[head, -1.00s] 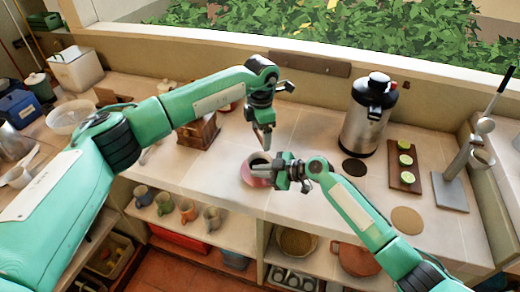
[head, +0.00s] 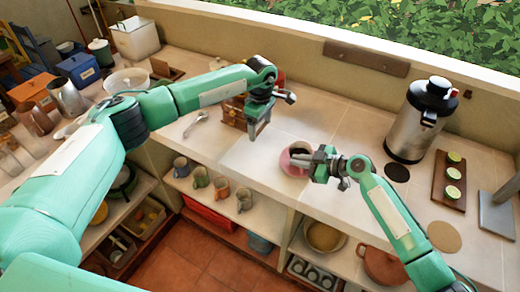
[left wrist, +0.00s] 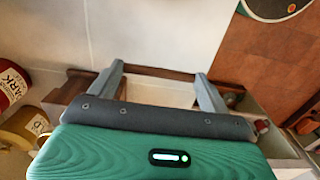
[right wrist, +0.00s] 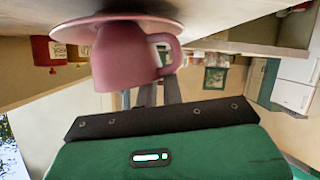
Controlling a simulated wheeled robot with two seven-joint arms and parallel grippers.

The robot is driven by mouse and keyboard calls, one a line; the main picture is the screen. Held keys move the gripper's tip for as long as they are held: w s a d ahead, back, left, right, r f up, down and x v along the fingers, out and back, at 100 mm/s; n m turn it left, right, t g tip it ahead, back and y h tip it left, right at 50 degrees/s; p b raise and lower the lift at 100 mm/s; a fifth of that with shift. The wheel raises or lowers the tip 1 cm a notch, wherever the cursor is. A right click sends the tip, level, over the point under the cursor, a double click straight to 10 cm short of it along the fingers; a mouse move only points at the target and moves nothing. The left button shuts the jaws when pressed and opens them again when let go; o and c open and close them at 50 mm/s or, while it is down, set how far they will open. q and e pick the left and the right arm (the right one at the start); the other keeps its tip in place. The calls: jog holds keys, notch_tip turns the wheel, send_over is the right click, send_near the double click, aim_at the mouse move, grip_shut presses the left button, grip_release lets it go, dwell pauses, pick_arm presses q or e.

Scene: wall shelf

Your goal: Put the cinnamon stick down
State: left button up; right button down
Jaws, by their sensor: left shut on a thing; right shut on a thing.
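My left gripper (head: 256,132) points down in front of the wooden box (head: 234,112) on the counter, left of the pink mug (head: 297,158). In the left wrist view its fingers (left wrist: 160,85) stand apart, with a dark brown strip across between them. I cannot make out the cinnamon stick clearly from the box's wood. My right gripper (head: 328,165) is shut on the mug at its handle side. The right wrist view shows the mug (right wrist: 122,60) against its pink saucer (right wrist: 130,20), with the handle near the fingers.
A steel flask (head: 415,125) and a board with lime slices (head: 447,185) stand at the right. A spoon-like utensil (head: 195,124) lies left of the box. Several mugs (head: 221,188) stand on the shelf below. Bare counter (head: 250,160) lies left of the mug.

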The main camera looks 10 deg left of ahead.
aim_at(260, 152)
pick_arm(q)
notch_tip(260, 152, down, 10)
jog(key=shift+r, duration=0.2)
jog(key=shift+f, duration=0.15)
jog(key=o, duration=0.9)
notch_tip(260, 152, up, 12)
jog(key=shift+r, duration=0.2)
